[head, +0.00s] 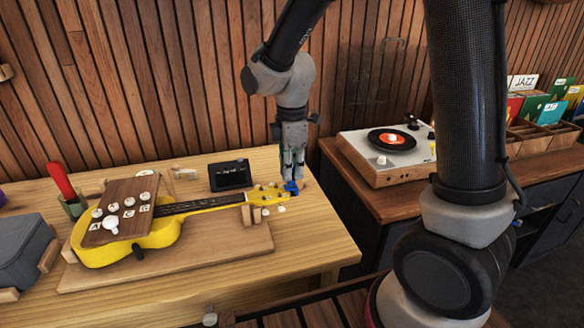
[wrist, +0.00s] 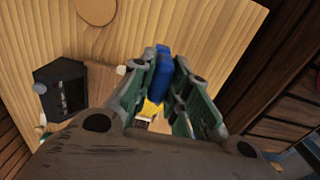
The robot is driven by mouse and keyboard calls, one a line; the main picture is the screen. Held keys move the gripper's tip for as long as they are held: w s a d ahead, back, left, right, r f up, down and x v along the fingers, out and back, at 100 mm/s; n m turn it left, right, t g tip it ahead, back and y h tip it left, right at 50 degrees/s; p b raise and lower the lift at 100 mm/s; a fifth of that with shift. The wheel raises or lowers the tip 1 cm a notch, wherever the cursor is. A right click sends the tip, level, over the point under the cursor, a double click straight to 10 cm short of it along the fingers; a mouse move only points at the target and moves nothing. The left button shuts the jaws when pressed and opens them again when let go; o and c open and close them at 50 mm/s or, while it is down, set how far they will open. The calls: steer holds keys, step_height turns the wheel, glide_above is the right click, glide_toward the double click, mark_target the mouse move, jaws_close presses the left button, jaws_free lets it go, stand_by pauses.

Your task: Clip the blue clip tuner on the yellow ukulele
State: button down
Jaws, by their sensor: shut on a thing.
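The yellow ukulele (head: 152,237) lies on a wooden board on the bench, its neck running right to a yellow headstock (head: 262,193). My gripper (head: 291,180) points down at the headstock's right end. It is shut on the blue clip tuner (head: 291,188), which also shows between the fingers in the wrist view (wrist: 163,75). In the wrist view a bit of the yellow headstock (wrist: 152,108) shows beyond the fingers. The tuner is at or very near the headstock tip; I cannot tell whether it touches or is clipped on.
A small black device (head: 230,175) stands behind the neck. A brown panel with white knobs (head: 120,208) lies over the ukulele's body. A grey case (head: 22,252) and a red-handled tool (head: 62,182) are at left. A turntable (head: 385,150) stands on the right cabinet.

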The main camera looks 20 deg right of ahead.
steer(key=shift+a, duration=0.55)
stand_by(0.5)
steer(key=c, duration=1.3)
jaws_free()
